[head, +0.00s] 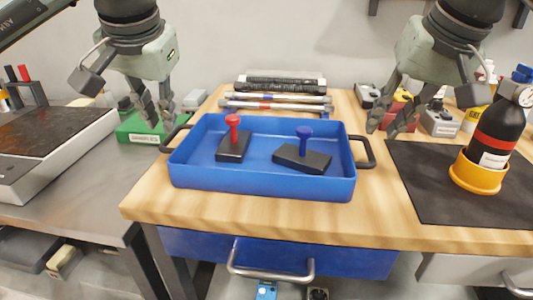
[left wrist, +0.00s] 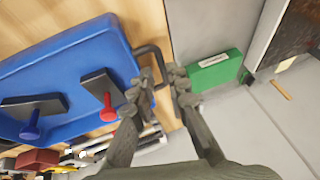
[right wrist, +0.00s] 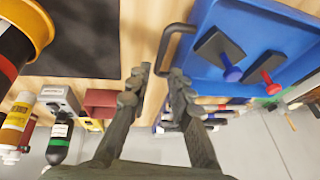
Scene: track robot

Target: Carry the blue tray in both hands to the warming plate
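The blue tray (head: 262,187) lies level on the wooden bench top, with a dark handle at each end. It holds two black blocks, one with a red knob (head: 233,133) and one with a blue knob (head: 304,146). My left gripper (head: 155,118) is open just above the left handle (head: 171,135); in the left wrist view that handle (left wrist: 163,62) shows between the spread fingertips. My right gripper (head: 393,122) is open near the right handle (head: 368,152), which shows between its fingertips in the right wrist view (right wrist: 162,46). Contact cannot be told. A low unit with a dark flat top, apparently the warming plate (head: 52,133), stands at the left.
A black mat (head: 432,200) with a dark bottle (head: 497,135) in a yellow-orange holder lies right of the tray. A green box (head: 140,128) stands behind left. Several rods (head: 275,100) lie behind the tray.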

